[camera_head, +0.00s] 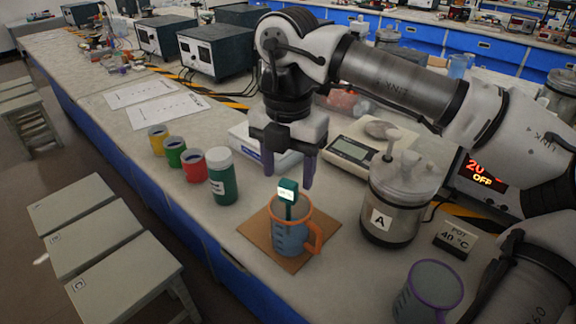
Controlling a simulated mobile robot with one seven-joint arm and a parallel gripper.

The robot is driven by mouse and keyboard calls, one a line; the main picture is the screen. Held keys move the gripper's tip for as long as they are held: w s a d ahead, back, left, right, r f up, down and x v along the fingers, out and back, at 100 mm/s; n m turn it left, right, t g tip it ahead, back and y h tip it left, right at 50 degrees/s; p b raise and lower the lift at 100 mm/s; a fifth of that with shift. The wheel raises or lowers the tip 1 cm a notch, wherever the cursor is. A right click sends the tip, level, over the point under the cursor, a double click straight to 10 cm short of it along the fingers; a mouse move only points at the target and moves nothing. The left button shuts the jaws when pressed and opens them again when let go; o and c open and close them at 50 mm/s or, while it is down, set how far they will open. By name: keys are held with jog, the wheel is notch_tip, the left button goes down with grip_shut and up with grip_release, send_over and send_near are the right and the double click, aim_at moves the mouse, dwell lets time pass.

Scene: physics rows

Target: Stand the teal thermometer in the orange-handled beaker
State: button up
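The orange-handled beaker (290,238) stands upright on a brown square mat (263,238) near the table's front edge, its handle toward the lower right. The teal thermometer (288,190) stands in it, with its head and small lit display above the rim; its lower part is hidden by the beaker. My gripper (288,177) is above and behind the thermometer's head, pointing down. Its two purple fingers are spread apart with nothing between them. I cannot tell the exact gap between the fingers and the thermometer.
A pot marked A (395,200) stands right of the beaker, a purple-rimmed beaker (428,292) at lower right. A green jar (222,178) and red (194,167), green and yellow cups stand left. A scale (355,150) is behind. Stools (120,280) stand beside the table.

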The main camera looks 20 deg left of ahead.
jog(key=shift+r, duration=0.1)
notch_tip(320, 180, up, 14)
jog(key=shift+f, duration=0.2)
dwell(0.3)
dwell(0.8)
